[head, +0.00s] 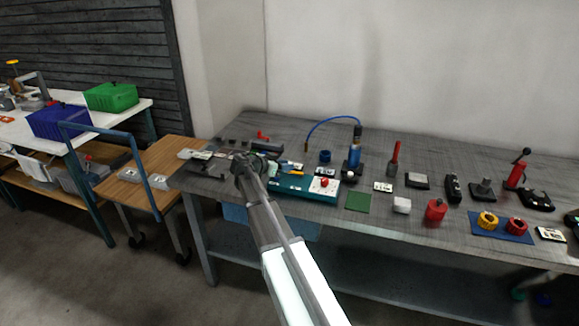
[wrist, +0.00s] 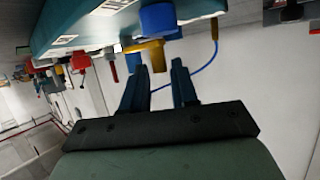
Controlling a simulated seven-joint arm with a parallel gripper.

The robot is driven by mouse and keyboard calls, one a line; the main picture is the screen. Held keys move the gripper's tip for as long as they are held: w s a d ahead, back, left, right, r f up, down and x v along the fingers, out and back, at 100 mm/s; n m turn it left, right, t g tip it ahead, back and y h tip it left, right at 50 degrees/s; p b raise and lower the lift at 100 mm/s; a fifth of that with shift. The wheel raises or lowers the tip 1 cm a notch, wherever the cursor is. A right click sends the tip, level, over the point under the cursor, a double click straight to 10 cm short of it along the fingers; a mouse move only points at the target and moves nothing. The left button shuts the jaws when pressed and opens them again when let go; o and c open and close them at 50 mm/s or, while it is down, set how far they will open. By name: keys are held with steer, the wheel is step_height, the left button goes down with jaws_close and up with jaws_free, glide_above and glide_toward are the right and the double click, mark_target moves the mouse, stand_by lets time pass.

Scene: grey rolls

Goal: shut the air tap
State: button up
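A teal box (head: 300,187) lies on the grey bench, with a red round part (head: 323,183) on its top. In the wrist view the teal box (wrist: 85,22) fills the upper left. A blue part (wrist: 158,18) and a yellow part (wrist: 145,50) show at its near end; one may be the air tap, but I cannot tell which. My gripper (wrist: 158,68) is open, its two dark fingers apart, with the yellow part just beyond the tips. Contact cannot be told. In the head view my gripper (head: 243,163) is at the box's left end and its fingers are hard to see.
A blue hose (head: 330,118) arches behind the box to a blue cylinder (head: 354,152). A wooden cart (head: 135,185) stands left of the bench.

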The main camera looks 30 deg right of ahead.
steer(key=shift+x, duration=1.3)
steer(key=shift+c, duration=0.2)
jaws_close()
